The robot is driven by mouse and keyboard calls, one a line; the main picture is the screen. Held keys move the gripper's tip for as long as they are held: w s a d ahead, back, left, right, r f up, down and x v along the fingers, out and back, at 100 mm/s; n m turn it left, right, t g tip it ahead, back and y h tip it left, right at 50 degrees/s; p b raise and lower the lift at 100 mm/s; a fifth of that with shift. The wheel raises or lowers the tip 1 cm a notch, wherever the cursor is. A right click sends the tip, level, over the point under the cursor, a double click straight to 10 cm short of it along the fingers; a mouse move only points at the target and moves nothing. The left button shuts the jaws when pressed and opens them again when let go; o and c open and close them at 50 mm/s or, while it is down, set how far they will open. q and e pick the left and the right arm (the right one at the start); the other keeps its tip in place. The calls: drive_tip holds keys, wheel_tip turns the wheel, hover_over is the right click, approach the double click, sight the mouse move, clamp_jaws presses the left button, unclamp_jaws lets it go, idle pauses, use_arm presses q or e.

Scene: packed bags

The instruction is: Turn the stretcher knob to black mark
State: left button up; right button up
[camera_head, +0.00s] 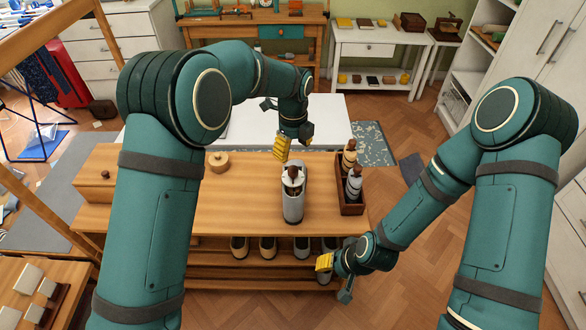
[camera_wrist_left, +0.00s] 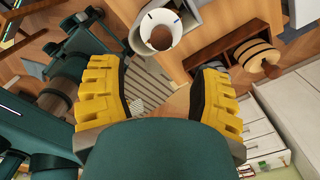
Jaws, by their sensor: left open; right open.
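The stretcher knob (camera_head: 293,172) is a small brown ball on a pale disc, on top of a grey shoe (camera_head: 293,205) standing on the wooden bench (camera_head: 245,205). In the left wrist view the knob (camera_wrist_left: 160,38) and its white disc lie ahead of my fingers, apart from them. My right gripper (camera_head: 331,272) is open and empty, low by the bench's front right edge.
A dark wooden box (camera_head: 350,205) with two stretcher-like pieces stands just right of the shoe. A round wooden lid (camera_head: 218,161) and a wooden box (camera_head: 98,178) are to the left. Several shoes sit on the shelf below. The bench between lid and shoe is clear.

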sight(293, 168)
use_arm(q)
wheel_tip(293, 168, down, 9)
drive_tip(key=shift+w+f, duration=0.1)
drive_tip(key=shift+f, duration=0.1)
idle(0.3)
clamp_jaws()
